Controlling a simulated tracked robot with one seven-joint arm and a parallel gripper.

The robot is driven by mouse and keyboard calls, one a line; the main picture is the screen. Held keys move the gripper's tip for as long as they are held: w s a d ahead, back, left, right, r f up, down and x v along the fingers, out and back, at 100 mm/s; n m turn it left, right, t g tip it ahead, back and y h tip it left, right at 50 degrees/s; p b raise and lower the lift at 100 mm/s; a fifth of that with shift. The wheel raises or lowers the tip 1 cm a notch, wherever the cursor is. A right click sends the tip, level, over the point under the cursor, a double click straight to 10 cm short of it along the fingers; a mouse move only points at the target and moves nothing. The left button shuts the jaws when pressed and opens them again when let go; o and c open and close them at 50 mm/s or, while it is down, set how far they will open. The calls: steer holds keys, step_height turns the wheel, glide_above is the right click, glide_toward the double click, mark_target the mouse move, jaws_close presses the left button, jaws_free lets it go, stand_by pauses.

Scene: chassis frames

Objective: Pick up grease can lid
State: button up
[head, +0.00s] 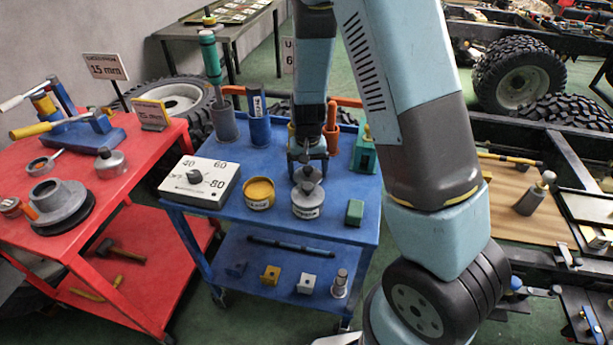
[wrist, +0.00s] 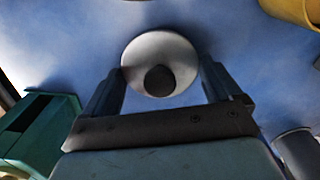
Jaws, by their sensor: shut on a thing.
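The grease can (head: 306,208) is a grey, labelled can near the front middle of the blue cart's top. Its grey round lid (head: 308,187) shows at the top of the can, just below my gripper. My gripper (head: 307,160) points down over the can. In the wrist view, the lid (wrist: 135,56) is a pale disc with a dark round knob, and it lies between the two fingers of my gripper (wrist: 160,85). The fingers are shut on it, one at each side. The can body is hidden there. I cannot tell whether the lid is clear of the can.
A yellow-topped can (head: 258,193) stands just left of the grease can. A white dial box (head: 200,183) is further left. A green box (head: 364,152) and green block (head: 354,212) are right. Upright cups (head: 224,124) line the back. The blue cart's (head: 270,226) front strip is clear.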

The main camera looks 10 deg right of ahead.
mark_target(307, 167)
steer(key=shift+c, duration=0.2)
steer(key=shift+r, duration=0.5)
step_height(307, 167, up, 2)
steer(key=shift+r, duration=0.2)
steer(key=s+d+r, duration=0.2)
steer(key=s+r, duration=0.8)
steer(key=s, duration=0.3)
steer(key=w+a+f, duration=0.1)
steer(key=w+a, duration=0.2)
steer(key=a, duration=0.5)
steer(key=w+a+f, duration=0.1)
steer(key=w+a, duration=0.3)
steer(key=a, duration=0.4)
steer(key=shift+a+f, duration=0.15)
steer(key=shift+f, duration=2.7)
steer(key=shift+s+f, duration=0.1)
